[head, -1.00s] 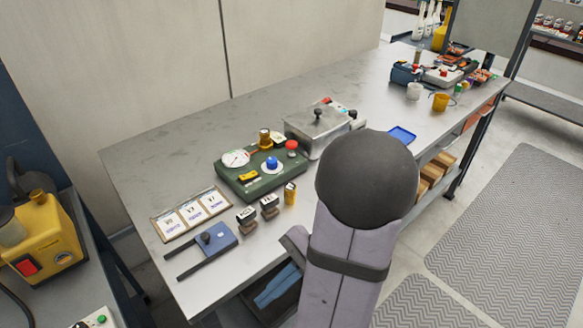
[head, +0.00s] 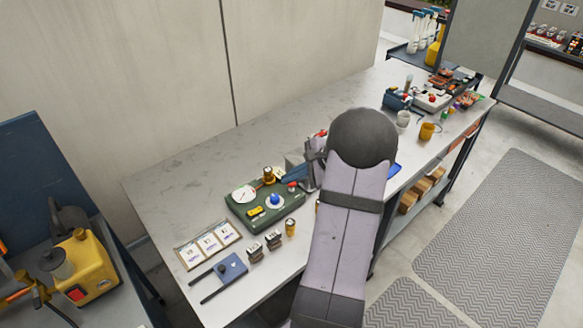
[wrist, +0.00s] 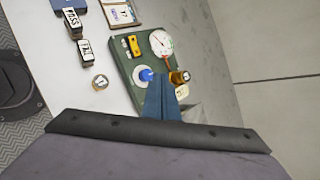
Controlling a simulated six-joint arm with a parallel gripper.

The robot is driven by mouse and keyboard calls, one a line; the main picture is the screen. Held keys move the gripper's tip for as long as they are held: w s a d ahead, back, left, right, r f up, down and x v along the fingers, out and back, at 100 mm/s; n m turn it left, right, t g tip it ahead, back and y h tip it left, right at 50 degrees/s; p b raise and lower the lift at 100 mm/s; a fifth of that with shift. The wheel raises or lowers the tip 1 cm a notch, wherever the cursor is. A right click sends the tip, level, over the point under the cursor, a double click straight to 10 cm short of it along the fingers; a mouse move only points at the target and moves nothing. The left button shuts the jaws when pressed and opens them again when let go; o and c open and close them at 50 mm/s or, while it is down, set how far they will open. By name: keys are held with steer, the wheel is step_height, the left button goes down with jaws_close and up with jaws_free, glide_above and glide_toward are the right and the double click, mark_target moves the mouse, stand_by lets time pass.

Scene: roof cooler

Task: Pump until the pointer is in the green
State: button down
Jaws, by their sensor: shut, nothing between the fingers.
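A green panel (head: 238,212) lies on the bench. It carries a round white gauge (head: 244,194), a blue button on a white disc (head: 274,200), a red knob (head: 292,186), a brass fitting (head: 268,174) and a yellow block (head: 255,211). The wrist view also shows the gauge (wrist: 160,42) and the blue button (wrist: 146,74). The gauge's pointer is too small to read against its coloured zones. My gripper (wrist: 161,80) is shut and empty. In the wrist view its blue fingers appear just beside the blue button. In the head view they are at the panel's right end, apparently above it.
A card tray (head: 208,244), a blue block with two dark bars (head: 231,267), two small dark blocks and a yellow cylinder (head: 290,227) lie near the panel. Mugs (head: 427,131) and other gear stand at the bench's far end. The bench behind the panel is clear.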

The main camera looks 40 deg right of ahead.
step_height(320, 180, up, 5)
steer(key=m+t+h+p, duration=0.1)
steer(key=m+h+p, duration=0.1)
steer(key=p, duration=0.1)
glide_above(291, 186)
steer(key=d, duration=0.1)
steer(key=shift+d+f, duration=0.25)
steer(key=shift+s+f, duration=0.1)
steer(key=shift+f+b, duration=3.4)
steer(key=shift+f, duration=0.95)
steer(key=shift+f, duration=0.2)
steer(key=shift+f+b, duration=0.2)
steer(key=shift+b, duration=0.3)
steer(key=shift+a+f+b, duration=0.1)
steer(key=shift+f+b, duration=0.95)
steer(key=shift+f, duration=0.25)
steer(key=shift+r, duration=0.2)
steer(key=shift+r+p, duration=1.1)
steer(key=shift+r, duration=0.4)
